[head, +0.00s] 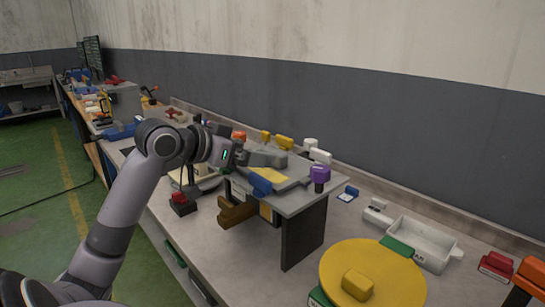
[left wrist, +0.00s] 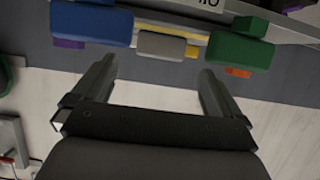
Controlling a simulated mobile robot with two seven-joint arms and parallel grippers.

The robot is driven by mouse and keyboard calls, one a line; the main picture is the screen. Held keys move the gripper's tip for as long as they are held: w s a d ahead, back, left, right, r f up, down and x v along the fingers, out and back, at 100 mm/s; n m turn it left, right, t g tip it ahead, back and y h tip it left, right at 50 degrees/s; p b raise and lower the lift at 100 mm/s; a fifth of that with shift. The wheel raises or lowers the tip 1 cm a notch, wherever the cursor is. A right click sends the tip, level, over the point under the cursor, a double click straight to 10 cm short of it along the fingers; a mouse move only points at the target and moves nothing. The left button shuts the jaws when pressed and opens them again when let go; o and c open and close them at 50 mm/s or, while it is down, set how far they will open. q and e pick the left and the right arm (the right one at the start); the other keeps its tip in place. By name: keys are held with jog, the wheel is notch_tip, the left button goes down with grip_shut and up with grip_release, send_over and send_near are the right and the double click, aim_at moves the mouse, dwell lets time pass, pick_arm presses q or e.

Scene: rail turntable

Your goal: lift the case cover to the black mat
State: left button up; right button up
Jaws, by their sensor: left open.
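My left gripper (head: 243,156) is over the raised grey stand (head: 305,199) in the head view. In the left wrist view the left gripper (left wrist: 155,90) is open, and nothing lies between its fingers. A grey block (left wrist: 167,46) is ahead of the gap, apart from the fingertips, with a blue block (left wrist: 91,25) and a green block (left wrist: 240,50) on either side. I cannot tell for sure which thing is the case cover. I cannot make out the black mat. My right gripper does not show.
A yellow round turntable (head: 375,285) bears a yellow block (head: 357,284) at the front right. A white open tray (head: 425,242) lies behind it. A purple block (head: 320,175) stands at the stand's right edge.

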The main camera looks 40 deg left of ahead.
pick_arm(q)
jog(key=p+x, duration=0.1)
jog(key=x, duration=0.4)
jog(key=shift+w+p, duration=0.35)
jog(key=shift+w, duration=0.05)
jog(key=shift+w+f, duration=0.3)
jog(key=shift+w, duration=0.2)
jog(key=c, duration=1.3)
jog(key=shift+r, duration=0.1)
jog(key=shift+c, duration=0.9)
notch_tip(320, 180, up, 20)
